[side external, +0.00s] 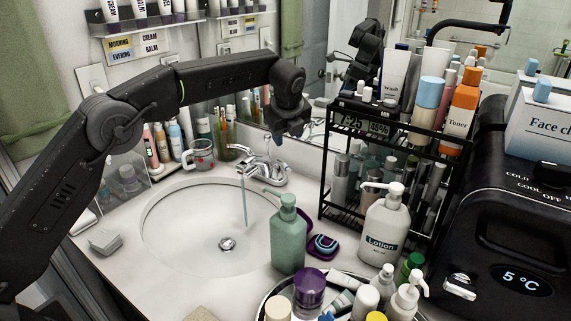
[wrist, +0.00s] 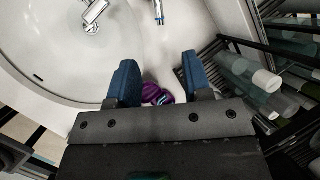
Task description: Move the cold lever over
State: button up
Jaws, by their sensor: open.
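A chrome faucet (side external: 268,172) stands at the back right rim of the white sink basin (side external: 165,232), with a thin stream falling from its spout. Its handles are small and partly crowded by my arm, so I cannot tell which one is the cold lever. In the wrist view a chrome faucet part (wrist: 95,11) shows over the basin, and another slim chrome part (wrist: 158,11) shows at the top edge. My gripper (side external: 294,128) is above the faucet. In the wrist view its blue fingers (wrist: 160,75) are apart with nothing held between them.
A green pump bottle (side external: 288,238) stands at the basin's right rim, beside a purple item (side external: 322,246). A black wire rack (side external: 325,180) of bottles, a lotion bottle (side external: 383,228) and a black cooler (side external: 510,235) crowd the right. A glass cup (side external: 201,155) stands left of the faucet.

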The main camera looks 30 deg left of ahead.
aim_at(285, 165)
jog(key=x, duration=1.3)
jog(key=shift+a+f, duration=0.1)
jog(key=shift+f, duration=0.2)
grip_shut()
